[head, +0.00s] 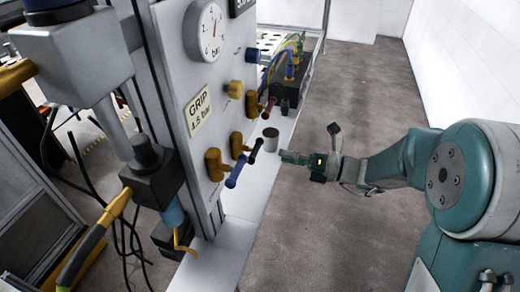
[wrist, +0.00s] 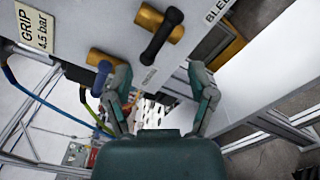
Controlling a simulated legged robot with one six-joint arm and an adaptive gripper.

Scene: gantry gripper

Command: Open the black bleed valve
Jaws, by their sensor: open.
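The black bleed valve has a black lever (wrist: 162,36) on a brass body (wrist: 148,17), beside a partly cut-off label starting "BLEE" (wrist: 216,10). In the head view its black handle (head: 256,150) juts out from the panel, apart from my gripper. My gripper (wrist: 158,72) is open and empty. In the wrist view its two fingers are spread below the black lever, one to each side. In the head view my gripper (head: 293,157) is right of the handle, in front of the panel.
A blue-handled valve (head: 236,172) sits close beside the black one, and a red handle (head: 268,106) is farther along. The white panel (head: 190,135) bears a pressure gauge (head: 205,32) and a "GRIP 4.5 bar" label (head: 199,109). The floor (head: 335,95) behind my arm is clear.

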